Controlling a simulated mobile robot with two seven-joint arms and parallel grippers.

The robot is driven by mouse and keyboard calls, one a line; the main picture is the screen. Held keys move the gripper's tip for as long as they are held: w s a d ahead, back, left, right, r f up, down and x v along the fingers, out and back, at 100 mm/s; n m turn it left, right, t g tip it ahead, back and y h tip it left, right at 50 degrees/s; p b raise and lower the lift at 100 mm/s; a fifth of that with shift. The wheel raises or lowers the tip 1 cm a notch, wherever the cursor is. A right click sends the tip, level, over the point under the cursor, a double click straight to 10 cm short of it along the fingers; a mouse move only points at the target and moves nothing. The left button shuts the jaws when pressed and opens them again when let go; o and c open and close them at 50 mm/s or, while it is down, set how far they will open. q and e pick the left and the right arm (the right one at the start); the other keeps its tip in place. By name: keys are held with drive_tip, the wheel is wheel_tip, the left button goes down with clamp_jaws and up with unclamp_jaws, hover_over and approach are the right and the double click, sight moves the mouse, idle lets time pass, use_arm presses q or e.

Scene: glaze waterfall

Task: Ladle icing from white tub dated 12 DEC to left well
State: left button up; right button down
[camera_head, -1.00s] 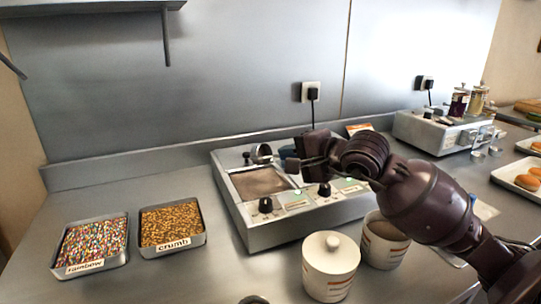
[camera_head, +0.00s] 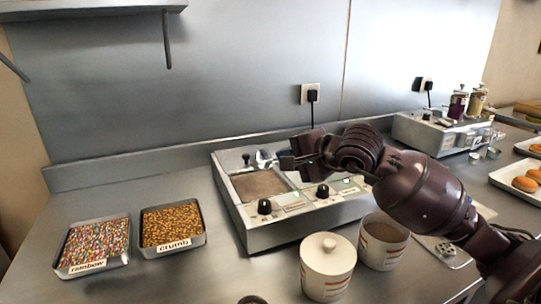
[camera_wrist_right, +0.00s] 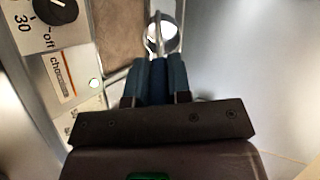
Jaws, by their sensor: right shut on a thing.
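My right gripper (camera_head: 298,157) is shut on the handle of a metal ladle (camera_head: 264,158), above the back of the two-well warmer. In the right wrist view the gripper (camera_wrist_right: 158,78) has the ladle's bowl (camera_wrist_right: 162,38) in front of it; the bowl looks bright white inside, icing or glare, I cannot tell. The left well (camera_head: 256,186) holds a brown, level surface. The right well is mostly hidden by my arm. A lidded white tub (camera_head: 328,270) stands in front of the warmer, beside an open white tub (camera_head: 370,257) with light brown contents. Tub dates are unreadable. My left gripper is not in view.
Trays of rainbow sprinkles (camera_head: 94,246) and crumb (camera_head: 172,227) lie left of the warmer (camera_head: 262,237). Another appliance (camera_head: 428,136), jars (camera_head: 457,106) and a doughnut tray (camera_head: 505,178) are at right. A shelf (camera_head: 80,8) overhangs the upper left.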

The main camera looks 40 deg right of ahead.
wheel_tip(320, 180, up, 2)
drive_tip(key=shift+s+r+g+h+p, duration=0.2)
drive_tip(key=shift+g+h+p, duration=0.1)
drive_tip(key=shift+g+p, duration=0.5)
drive_tip(key=shift+r+g+p, duration=0.1)
drive_tip(key=shift+g+p, duration=0.2)
drive_tip(key=shift+g, duration=0.2)
drive_tip(key=shift+w+g+h+p, duration=0.15)
drive_tip(key=shift+g+h+p, duration=0.15)
drive_tip(key=shift+g, duration=0.6)
drive_tip(key=shift+r+g+h+p, duration=0.3)
drive_tip(key=shift+g+p, duration=0.05)
drive_tip(key=shift+g, duration=0.75)
drive_tip(key=g, duration=0.2)
drive_tip(key=r+g+h+p, duration=0.1)
drive_tip(key=g, duration=0.1)
drive_tip(key=shift+r, duration=0.2)
drive_tip(key=shift+r+g+p, duration=0.25)
drive_tip(key=shift+g+p, duration=0.15)
drive_tip(key=shift+g, duration=0.4)
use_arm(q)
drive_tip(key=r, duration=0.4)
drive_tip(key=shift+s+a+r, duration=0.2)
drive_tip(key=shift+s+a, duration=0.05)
use_arm(e)
drive_tip(key=shift+f+g, duration=0.1)
drive_tip(key=shift+g, duration=0.2)
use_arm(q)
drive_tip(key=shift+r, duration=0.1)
